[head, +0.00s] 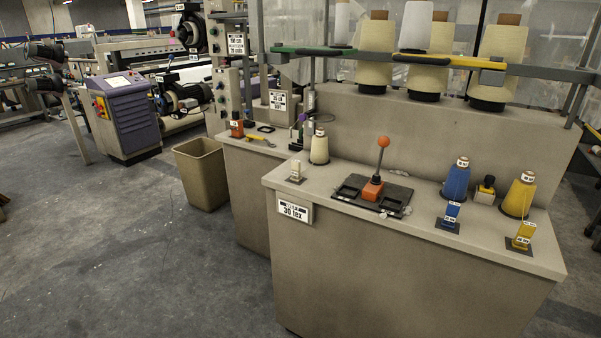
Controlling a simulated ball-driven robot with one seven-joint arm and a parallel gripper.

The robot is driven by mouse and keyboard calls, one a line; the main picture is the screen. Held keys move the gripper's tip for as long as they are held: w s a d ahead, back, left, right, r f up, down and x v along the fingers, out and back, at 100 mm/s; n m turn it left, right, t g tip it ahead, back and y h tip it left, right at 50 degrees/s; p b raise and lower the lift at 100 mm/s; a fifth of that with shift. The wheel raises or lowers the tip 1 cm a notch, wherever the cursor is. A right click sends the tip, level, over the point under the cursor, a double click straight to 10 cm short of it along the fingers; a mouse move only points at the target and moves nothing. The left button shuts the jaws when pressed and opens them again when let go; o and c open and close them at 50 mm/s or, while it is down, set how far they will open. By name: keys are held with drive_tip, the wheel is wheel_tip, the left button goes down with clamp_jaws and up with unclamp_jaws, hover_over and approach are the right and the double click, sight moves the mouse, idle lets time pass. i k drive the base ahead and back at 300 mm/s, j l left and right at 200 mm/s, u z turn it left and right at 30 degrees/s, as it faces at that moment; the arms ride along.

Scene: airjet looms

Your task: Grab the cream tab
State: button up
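The cream tab (295,168) stands upright on a small dark base near the left front corner of the counter (340,225). It carries a small printed label. A cream yarn cone (320,149) stands just behind it and to its right. A blue tab (452,210) and a yellow tab (525,232) stand on similar dark bases toward the right end of the counter. My gripper is not in view.
A black tray with an orange-knobbed lever (383,142) sits mid-counter. Blue (456,182) and yellow (519,196) cones stand to the right. A rail (400,60) crosses above the counter. A bin (202,175) stands at left; open floor (120,250) lies in front of it.

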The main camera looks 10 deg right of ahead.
sight(295, 164)
drive_tip(key=i+j+u, duration=0.1)
drive_tip(key=i+j, duration=0.75)
drive_tip(key=j, duration=0.15)
